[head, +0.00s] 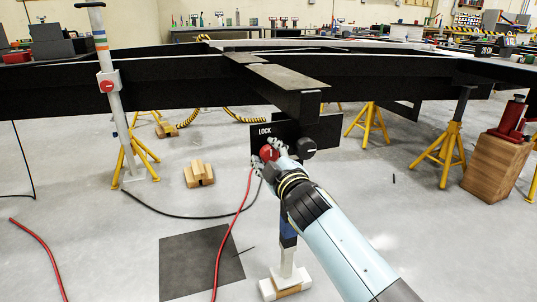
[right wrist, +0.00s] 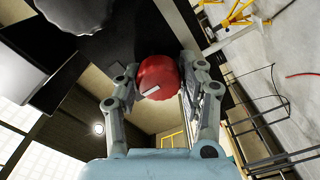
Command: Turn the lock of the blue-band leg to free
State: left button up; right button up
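The red lock knob (head: 265,154) sits on a dark plate with the word LOCK (head: 264,131), beneath the chassis beam. My right gripper (head: 270,152) reaches it from the lower right. In the right wrist view the red knob (right wrist: 158,78), with a white pointer mark, lies between the two fingertips, which appear to press on its sides. The leg with the blue band (head: 288,228) stands below the plate, on a pale foot. My right arm hides most of its upper part. My left gripper is not in view.
A black knob (head: 308,147) is right beside the plate's red knob. Another leg (head: 112,100) with coloured bands and a red knob stands at left. Yellow stands (head: 440,150) hold up the chassis. A red hose (head: 233,225) and a dark floor mat (head: 200,262) lie in front.

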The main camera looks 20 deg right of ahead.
jog(key=o, duration=0.4)
jog(key=shift+s, duration=0.1)
jog(key=s, duration=1.1)
jog(key=shift+s+d, duration=0.2)
jog(key=shift+s, duration=0.2)
